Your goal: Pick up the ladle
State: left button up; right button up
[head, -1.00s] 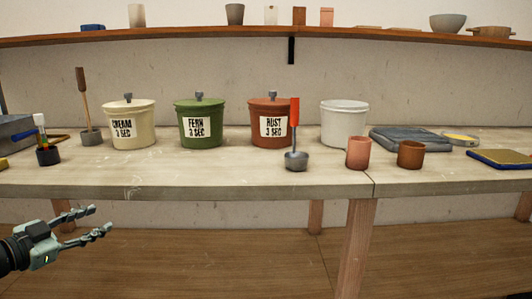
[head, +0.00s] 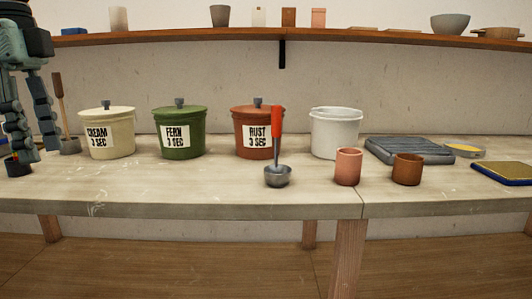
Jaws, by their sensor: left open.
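A ladle (head: 277,178) with a red upright handle and a grey metal bowl stands on the workbench, in front of the rust-labelled pot. A second ladle-like tool (head: 69,145) with a brown handle and a grey cup stands at the left, beside the cream pot. My left gripper (head: 37,152) points down at the far left, open, its two fingers apart with nothing seen between them. It is far to the left of the red-handled ladle and close to the brown-handled tool. My right gripper is not in view.
Lidded cream (head: 107,142), green (head: 179,138) and rust (head: 257,142) pots and a white pot (head: 335,138) line the back of the bench. Pink (head: 347,167) and brown (head: 407,170) cups stand right of the red-handled ladle. The bench's front strip (head: 180,195) is mostly clear.

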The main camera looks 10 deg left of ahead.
aim_at(276, 175)
jog(key=i+l, duration=0.65)
jog(key=l, duration=0.15)
jog(key=i+l, duration=0.6)
jog(key=l, duration=0.15)
